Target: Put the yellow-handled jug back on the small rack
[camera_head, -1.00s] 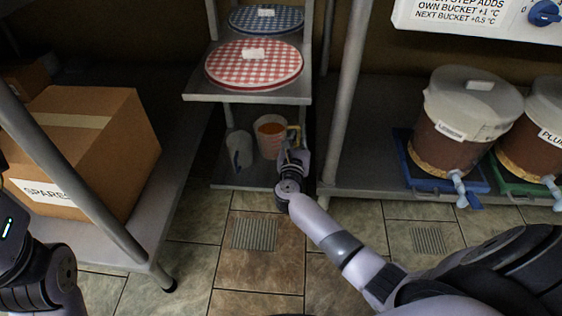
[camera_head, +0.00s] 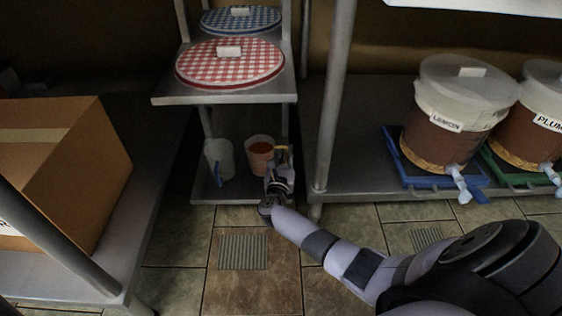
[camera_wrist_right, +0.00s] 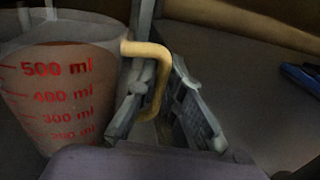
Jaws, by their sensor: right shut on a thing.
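The yellow-handled jug (camera_head: 260,155) is a clear cup with orange-brown contents, inside the lower bay of the small rack (camera_head: 225,98). My right gripper (camera_head: 281,166) is at its right side. In the right wrist view the jug (camera_wrist_right: 62,85) looks upright, with red millilitre marks. Its yellow handle (camera_wrist_right: 158,75) sits between the fingers of my right gripper (camera_wrist_right: 165,108), which is shut on it. I cannot tell whether the jug's base touches the lower shelf (camera_head: 235,193). My left gripper is out of view.
A blue-handled jug (camera_head: 219,160) stands left of it on the same shelf. Red-checked (camera_head: 230,65) and blue-checked (camera_head: 240,19) round covers lie above. A bench post (camera_head: 333,100) rises close on the right. Labelled buckets (camera_head: 445,140) stand right; a cardboard box (camera_head: 60,165) is left.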

